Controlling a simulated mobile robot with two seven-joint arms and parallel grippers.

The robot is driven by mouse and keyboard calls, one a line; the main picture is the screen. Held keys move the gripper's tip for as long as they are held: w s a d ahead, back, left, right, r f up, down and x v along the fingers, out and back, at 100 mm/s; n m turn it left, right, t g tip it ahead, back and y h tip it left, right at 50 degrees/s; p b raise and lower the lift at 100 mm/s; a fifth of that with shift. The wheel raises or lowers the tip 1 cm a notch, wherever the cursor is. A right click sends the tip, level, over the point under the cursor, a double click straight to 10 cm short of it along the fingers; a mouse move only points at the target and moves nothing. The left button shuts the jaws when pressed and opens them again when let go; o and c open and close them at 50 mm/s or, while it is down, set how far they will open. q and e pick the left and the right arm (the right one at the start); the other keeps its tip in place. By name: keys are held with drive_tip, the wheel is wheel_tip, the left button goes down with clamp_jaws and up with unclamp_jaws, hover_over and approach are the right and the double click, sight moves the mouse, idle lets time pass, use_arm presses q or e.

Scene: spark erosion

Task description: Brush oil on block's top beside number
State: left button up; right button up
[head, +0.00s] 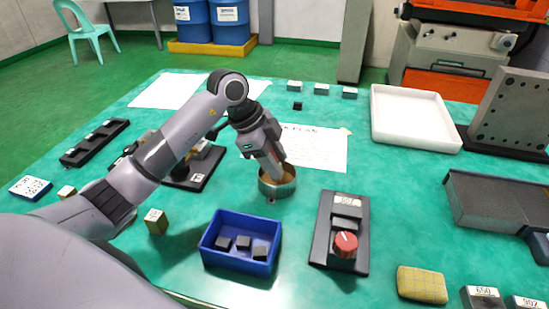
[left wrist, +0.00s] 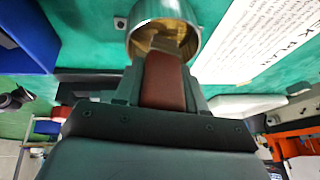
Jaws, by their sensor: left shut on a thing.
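My left gripper (head: 268,158) is shut on a brush with a red-brown handle (left wrist: 165,80) and points down into a round metal cup (head: 278,189). In the left wrist view, the cup (left wrist: 136,28) has a golden-brown inside, and the brush's lower end is inside its rim. Whether the bristles touch oil is hidden. A dark block marked 650 (head: 484,298) and another marked 902 (head: 526,303) sit at the front right. A small brass block (head: 156,223) with a white label stands at the front left. My right gripper does not show.
A blue bin (head: 218,256) with dark pieces and a black box with a red knob (head: 345,243) stand in front of the cup. A yellow sponge (head: 422,285) lies front right. A white tray (head: 413,119) stands back right. A printed sheet (head: 320,146) lies behind the cup.

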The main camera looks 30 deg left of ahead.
use_arm(q)
drive_tip(key=shift+f, duration=0.55)
drive_tip(key=shift+f, duration=0.1)
idle(2.1)
wheel_tip(320, 180, up, 2)
drive_tip(key=p, duration=0.2)
drive_tip(key=shift+p, duration=0.3)
drive_tip(key=shift+r+p, duration=0.7)
drive_tip(key=shift+r, duration=0.1)
wheel_tip(320, 180, up, 4)
drive_tip(key=p, duration=0.3)
drive_tip(key=shift+f+p, duration=0.15)
drive_tip(key=shift+p, duration=0.2)
drive_tip(key=shift+f, duration=0.1)
